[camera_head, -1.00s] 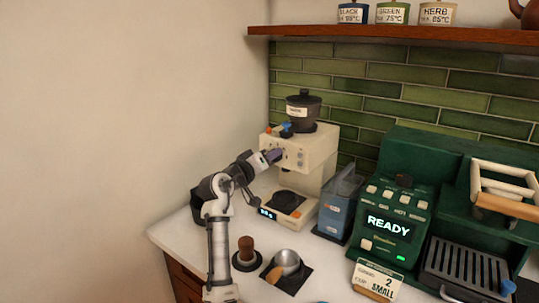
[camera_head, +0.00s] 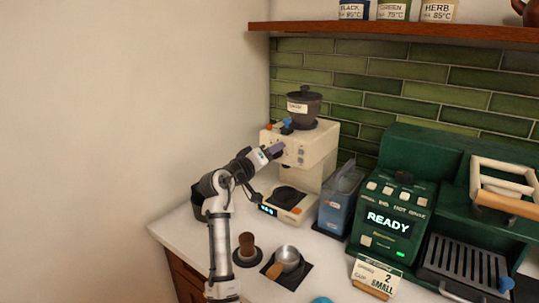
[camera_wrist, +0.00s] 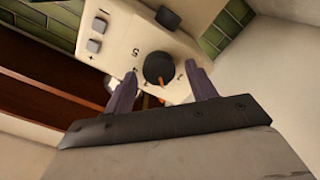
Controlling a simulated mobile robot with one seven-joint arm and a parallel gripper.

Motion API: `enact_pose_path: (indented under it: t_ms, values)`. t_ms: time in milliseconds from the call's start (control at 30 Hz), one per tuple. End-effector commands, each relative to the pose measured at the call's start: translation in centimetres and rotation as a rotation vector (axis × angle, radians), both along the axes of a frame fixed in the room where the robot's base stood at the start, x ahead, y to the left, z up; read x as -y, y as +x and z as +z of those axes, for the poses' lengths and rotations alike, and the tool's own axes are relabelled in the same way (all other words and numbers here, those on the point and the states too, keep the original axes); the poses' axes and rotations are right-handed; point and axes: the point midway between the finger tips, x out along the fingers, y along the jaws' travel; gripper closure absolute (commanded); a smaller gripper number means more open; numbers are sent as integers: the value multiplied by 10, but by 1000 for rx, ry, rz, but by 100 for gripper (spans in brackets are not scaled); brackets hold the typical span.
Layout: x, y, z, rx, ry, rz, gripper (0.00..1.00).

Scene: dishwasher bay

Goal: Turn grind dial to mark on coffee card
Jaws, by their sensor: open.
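The cream grinder (camera_head: 323,140) stands against the tiled wall with a dark lidded hopper on top. Its grind dial (camera_wrist: 159,67) is a dark round knob with a small orange mark at its lower edge in the wrist view. Numbers ring it; a 5 and a 4 show to its left, others are partly hidden. My gripper (camera_head: 277,149) is open at the grinder's front face. In the wrist view its two purple fingers point at the dial, one on each side; I cannot tell whether they touch it.
Plus and minus buttons (camera_wrist: 91,46) and another dark knob (camera_wrist: 168,18) sit near the dial. A blue container (camera_head: 340,205) stands right of the grinder, beside the green machine (camera_head: 389,225) reading READY. A tamper (camera_head: 246,247) and metal cup (camera_head: 288,258) stand on the counter in front.

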Motion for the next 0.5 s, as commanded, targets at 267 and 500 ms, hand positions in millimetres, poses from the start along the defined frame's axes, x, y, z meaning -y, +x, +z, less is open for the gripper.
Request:
enact_pose_path:
  t_ms: [267, 500]
  values:
    - [-6, -8, -1, 3, 0, 1, 44]
    - [-35, -47, -5, 3, 0, 4, 44]
